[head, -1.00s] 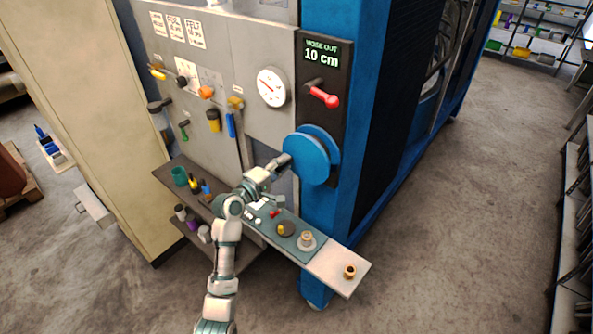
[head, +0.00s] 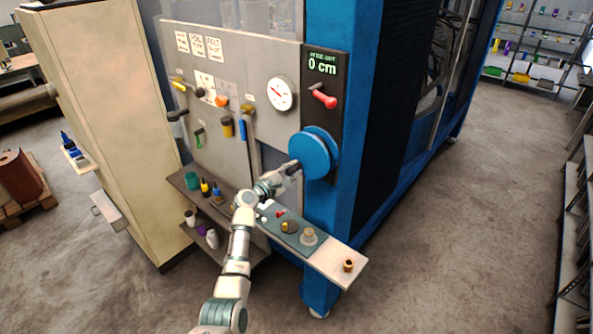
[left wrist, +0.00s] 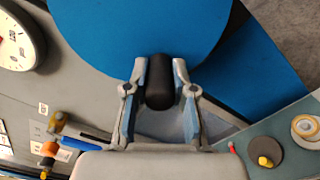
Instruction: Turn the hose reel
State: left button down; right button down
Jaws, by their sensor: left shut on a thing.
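The hose reel is a blue disc (head: 309,154) on a dark panel at the machine's corner; it also fills the top of the left wrist view (left wrist: 125,25). Its black handle (left wrist: 159,92) sticks out from the disc near the lower left of its face. My left gripper (head: 290,169) is shut on this handle, one finger on each side of it. The display (head: 322,64) above the reel reads 0 cm. My right gripper is not in view.
A red lever (head: 323,98) sits above the reel and a round gauge (head: 280,94) to its left. A narrow shelf (head: 332,265) with small parts lies below my gripper. Open floor is at the right.

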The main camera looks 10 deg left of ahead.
pick_arm(q)
jog(key=shift+a+f, duration=0.25)
jog(key=shift+f, duration=0.35)
jog(key=c, duration=1.2)
grip_release()
jog(key=shift+o, duration=1.2)
jog(key=shift+s+a+r, duration=0.1)
jog(key=shift+a, duration=0.1)
jog(key=shift+a+r, duration=0.15)
jog(key=shift+a, duration=0.25)
